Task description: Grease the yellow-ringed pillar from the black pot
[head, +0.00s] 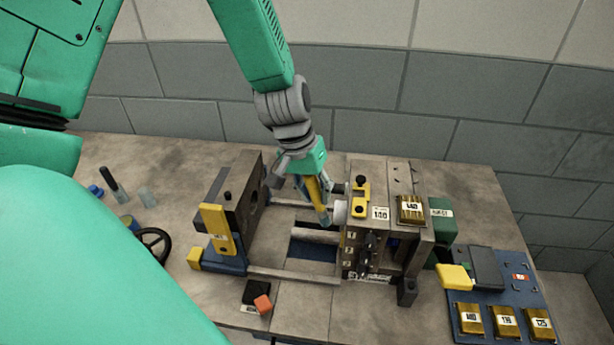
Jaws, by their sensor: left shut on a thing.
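My left gripper (312,188) reaches down from above and is shut on a yellow-handled brush (314,190). The brush points down and its pale grey-blue tip (325,219) is beside a white round part (341,212) on the right mould half (365,236). I cannot tell whether they touch. Pillars and bars span the gap to the left mould half (227,200); no yellow ring can be made out on them. A small black container (256,290) with an orange block (263,304) at its edge sits in front; I cannot tell if it is the black pot. My right gripper is not in view.
A black handwheel (155,243) stands left of the mould. A blue tray (492,318) with several numbered brass blocks lies at the right, near a green box (441,216). The front bench right of centre is clear.

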